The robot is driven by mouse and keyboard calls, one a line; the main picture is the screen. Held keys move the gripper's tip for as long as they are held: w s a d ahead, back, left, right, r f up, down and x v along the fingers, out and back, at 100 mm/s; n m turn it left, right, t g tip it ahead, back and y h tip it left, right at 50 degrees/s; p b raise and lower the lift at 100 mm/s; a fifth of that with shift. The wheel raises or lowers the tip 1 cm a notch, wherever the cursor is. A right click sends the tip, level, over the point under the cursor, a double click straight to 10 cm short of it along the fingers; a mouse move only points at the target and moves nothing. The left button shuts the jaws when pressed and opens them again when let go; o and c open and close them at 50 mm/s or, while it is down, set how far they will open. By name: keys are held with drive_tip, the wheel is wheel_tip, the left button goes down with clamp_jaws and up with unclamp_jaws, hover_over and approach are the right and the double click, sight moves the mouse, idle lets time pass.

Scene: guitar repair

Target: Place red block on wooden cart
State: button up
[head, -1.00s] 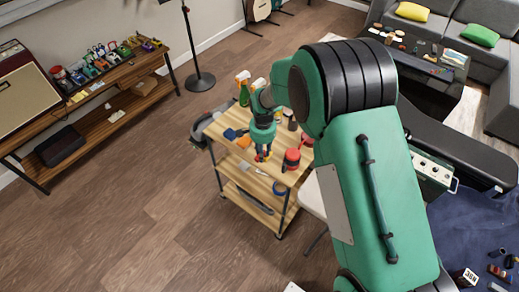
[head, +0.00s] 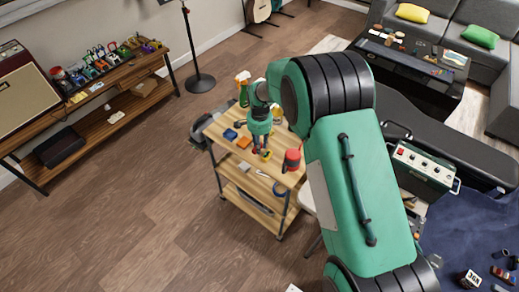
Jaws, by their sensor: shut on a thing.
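The wooden cart (head: 270,174) stands in the middle of the head view, with a light wood top and lower shelves. My gripper (head: 262,154) points down over the middle of the cart top. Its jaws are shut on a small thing. Small red, blue and yellow patches show at the fingertips, and I cannot clearly make out the red block among them. I cannot tell whether the held thing touches the cart top. My arm hides part of the cart's right side.
A red and black container (head: 291,160) stands on the cart right of my gripper. A blue item (head: 230,134) and an orange item (head: 244,143) lie to its left. Bottles stand behind. A wooden shelf (head: 118,73) with several pedals is at the left.

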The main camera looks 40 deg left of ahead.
drive_tip(key=shift+f+b, duration=0.3)
drive_tip(key=shift+f, duration=1)
drive_tip(key=shift+f, duration=0.1)
drive_tip(key=o, duration=1)
wheel_tip(320, 180, up, 12)
drive_tip(key=shift+r+p, duration=0.1)
drive_tip(key=shift+p, duration=1.15)
